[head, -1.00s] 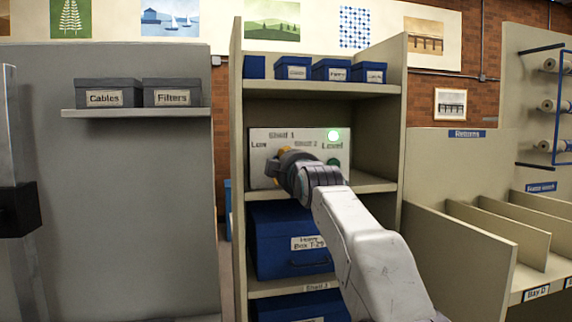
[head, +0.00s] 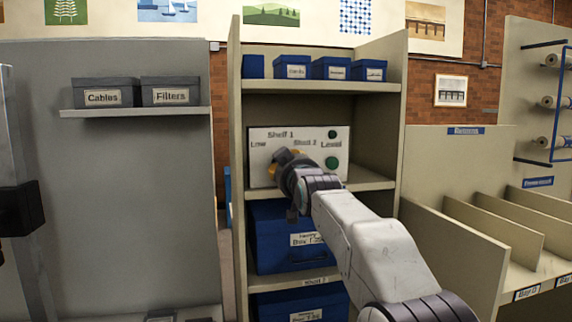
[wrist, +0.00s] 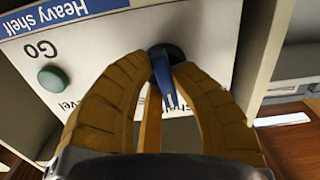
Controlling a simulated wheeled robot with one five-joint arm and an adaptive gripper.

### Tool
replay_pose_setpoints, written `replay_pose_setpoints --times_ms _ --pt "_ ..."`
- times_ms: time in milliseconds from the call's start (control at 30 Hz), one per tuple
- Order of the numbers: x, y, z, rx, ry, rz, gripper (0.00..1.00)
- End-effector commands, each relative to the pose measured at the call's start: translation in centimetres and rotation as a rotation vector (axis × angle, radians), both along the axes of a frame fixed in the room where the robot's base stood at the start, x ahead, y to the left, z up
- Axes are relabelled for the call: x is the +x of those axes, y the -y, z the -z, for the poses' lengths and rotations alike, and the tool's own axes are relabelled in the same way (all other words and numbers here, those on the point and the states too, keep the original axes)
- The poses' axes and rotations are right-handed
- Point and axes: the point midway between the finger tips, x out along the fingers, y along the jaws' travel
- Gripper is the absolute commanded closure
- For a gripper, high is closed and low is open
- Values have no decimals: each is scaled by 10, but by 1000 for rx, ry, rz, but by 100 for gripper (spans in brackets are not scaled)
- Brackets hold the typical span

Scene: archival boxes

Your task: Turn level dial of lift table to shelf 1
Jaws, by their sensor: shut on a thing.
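A pale control panel (head: 259,172) stands in the middle bay of the shelf unit, marked Low, Shelf 1, Shelf 2 and Level. The level dial (wrist: 169,88) has a blue handle on a dark round base in the wrist view. My gripper (wrist: 163,68) is shut on that handle, one yellow finger on each side. In the head view my gripper (head: 289,161) covers the dial. I cannot tell which mark the handle points to. The panel's upper lamp (head: 332,134) is dark, with a green button (head: 332,163) below it.
Blue boxes (head: 291,67) line the shelf above the panel, and a larger blue box (head: 275,236) sits below it. Side walls of the unit flank the panel. A grey panel with Cables and Filters boxes (head: 171,91) is at left, and open bays (head: 500,232) are at right.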

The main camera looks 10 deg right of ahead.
Motion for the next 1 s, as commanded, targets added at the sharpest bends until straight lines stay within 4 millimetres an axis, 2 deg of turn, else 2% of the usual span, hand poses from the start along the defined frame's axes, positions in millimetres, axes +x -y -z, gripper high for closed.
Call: replay_pose_setpoints --times_ms 300,767,800,1000 --pt "0 -1 2 92 -2 -2 100" --pt "1 -1 2 105 -2 -2 100" --pt "1 -1 2 105 -2 -3 78" --pt "0 -1 2 105 -2 -2 60"
